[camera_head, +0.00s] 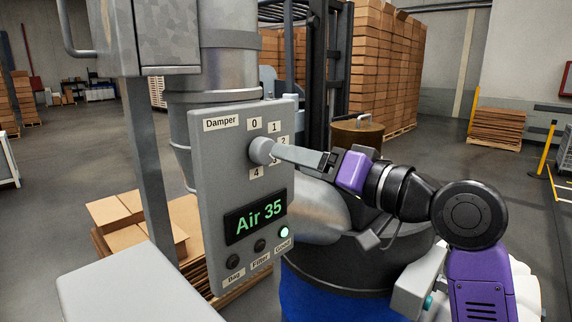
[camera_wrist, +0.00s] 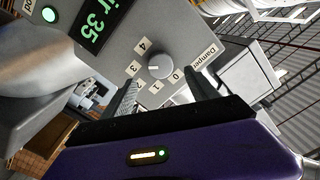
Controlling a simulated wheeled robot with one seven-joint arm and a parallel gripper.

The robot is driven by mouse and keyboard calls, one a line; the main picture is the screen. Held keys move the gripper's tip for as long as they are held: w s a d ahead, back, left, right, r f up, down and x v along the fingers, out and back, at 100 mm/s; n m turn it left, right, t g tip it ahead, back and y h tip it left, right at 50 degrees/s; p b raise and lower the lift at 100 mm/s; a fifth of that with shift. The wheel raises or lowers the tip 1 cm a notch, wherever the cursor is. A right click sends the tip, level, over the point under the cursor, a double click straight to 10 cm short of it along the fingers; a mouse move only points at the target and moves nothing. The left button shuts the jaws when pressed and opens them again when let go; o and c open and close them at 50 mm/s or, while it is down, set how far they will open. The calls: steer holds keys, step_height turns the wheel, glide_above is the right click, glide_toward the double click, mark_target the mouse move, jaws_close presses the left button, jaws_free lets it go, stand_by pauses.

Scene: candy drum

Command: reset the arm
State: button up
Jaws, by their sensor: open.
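My gripper (camera_head: 283,152) is at the end of my purple and black arm, in front of the grey control panel (camera_head: 210,200). Its fingers point at the round grey damper knob (camera_head: 261,150). In the wrist view the two dark fingers of my gripper (camera_wrist: 163,92) stand apart, and the knob (camera_wrist: 160,66) shows in the gap between them. A light mark on the knob seems to point toward the 3. I cannot tell whether a finger touches the knob. In the head view my gripper partly hides the numbers beside the knob.
The panel's display (camera_head: 255,216) reads "Air 35", and a green lamp (camera_head: 284,232) glows below it. A blue and black drum (camera_head: 330,285) stands below my arm. Metal ducting (camera_head: 215,80) rises behind the panel. Flat cartons (camera_head: 130,220) lie left. Open floor (camera_head: 60,180) lies farther left.

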steer(key=shift+s+d, duration=0.25)
steer(key=shift+d, duration=0.05)
steer(key=w+d+r+m+t+h, duration=0.1)
steer(key=d+r+m+t+h, duration=0.15)
steer(key=d+t, duration=0.45)
steer(key=s+d+f+m+t+h, duration=0.1)
steer(key=s+d+f+h, duration=0.2)
steer(key=f, duration=0.3)
steer(key=s+d+f+m+t+h+b, duration=0.1)
steer(key=s+d+f+m+t+h, duration=0.2)
steer(key=f, duration=0.4)
steer(key=s+d+f+h, duration=0.3)
steer(key=d+f, duration=0.1)
steer(key=f, duration=0.2)
steer(key=s+d+f+n+g+h+b, duration=0.1)
steer(key=s+f+g, duration=0.1)
steer(key=s+f, duration=0.6)
steer(key=s+d+f+n+g+b, duration=0.1)
steer(key=s+f, duration=0.6)
steer(key=s, duration=1)
steer(key=s+d+f+n+g+h+b, duration=0.1)
steer(key=s+f+g, duration=0.3)
steer(key=s+f, duration=0.4)
steer(key=s+d, duration=0.1)
steer(key=s, duration=0.3)
steer(key=shift+s+f+h, duration=0.3)
steer(key=shift+s+h, duration=0.05)
